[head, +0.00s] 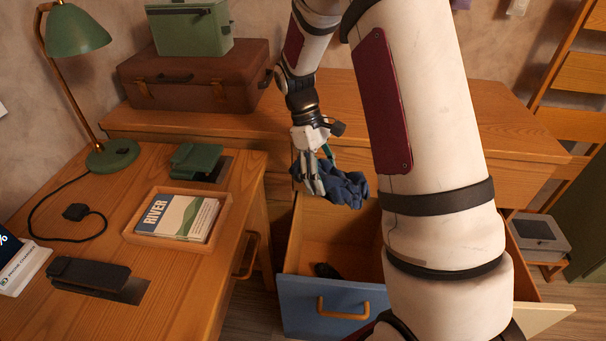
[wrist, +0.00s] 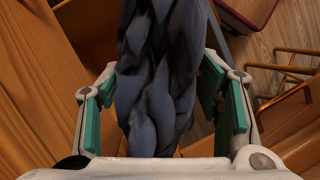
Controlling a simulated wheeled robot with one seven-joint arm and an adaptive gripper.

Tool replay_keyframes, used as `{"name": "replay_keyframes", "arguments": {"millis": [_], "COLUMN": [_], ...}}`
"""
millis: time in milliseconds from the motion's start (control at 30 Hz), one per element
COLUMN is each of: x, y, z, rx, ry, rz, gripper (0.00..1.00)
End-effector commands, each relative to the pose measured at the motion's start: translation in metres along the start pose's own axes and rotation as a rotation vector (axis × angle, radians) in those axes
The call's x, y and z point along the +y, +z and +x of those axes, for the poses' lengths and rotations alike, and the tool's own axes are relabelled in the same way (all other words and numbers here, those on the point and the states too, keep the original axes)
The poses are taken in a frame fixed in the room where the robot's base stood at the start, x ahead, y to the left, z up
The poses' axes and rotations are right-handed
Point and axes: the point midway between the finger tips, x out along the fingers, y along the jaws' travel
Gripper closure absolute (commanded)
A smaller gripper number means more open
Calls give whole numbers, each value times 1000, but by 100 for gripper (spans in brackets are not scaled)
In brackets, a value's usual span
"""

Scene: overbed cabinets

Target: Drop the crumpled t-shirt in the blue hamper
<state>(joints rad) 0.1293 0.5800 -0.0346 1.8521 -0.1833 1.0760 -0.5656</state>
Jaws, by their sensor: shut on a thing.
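My gripper (head: 317,178) points down with its fingers around the crumpled dark blue t-shirt (head: 344,190). In the wrist view the t-shirt (wrist: 165,85) fills the space between the green-padded fingers of the gripper (wrist: 162,100). The blue hamper (head: 301,304) is an open pull-out bin with a blue front and orange handle. The t-shirt hangs above it, toward its back edge in the head view, apart from its floor. A small dark item (head: 326,270) lies inside the hamper. My arm hides the hamper's right side.
A cream-fronted bin (head: 545,318) stands open to the right, partly behind my arm. The left desk (head: 190,275) holds a book tray (head: 176,241), a green lamp (head: 112,156) and a stapler-like black item (head: 90,273). A brown suitcase (head: 190,92) sits on the back counter.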

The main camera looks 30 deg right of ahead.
Motion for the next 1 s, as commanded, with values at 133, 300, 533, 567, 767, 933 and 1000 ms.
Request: {"name": "replay_keyframes", "arguments": {"millis": [133, 300, 533, 567, 767, 933, 1000], "x": [39, 70, 89, 90, 93, 94, 94], "y": [0, 9, 16, 17, 16, 11, 8], "z": [42, 66, 77, 78, 83, 96, 103], "rx": [-19, -31, -39, -39, -40, -40, -40], "ry": [74, 140, 182, 185, 190, 189, 188], "rz": [-171, -334, -438, -444, -458, -456, -456], "gripper": [73, 73, 73, 73, 73, 73, 73]}}
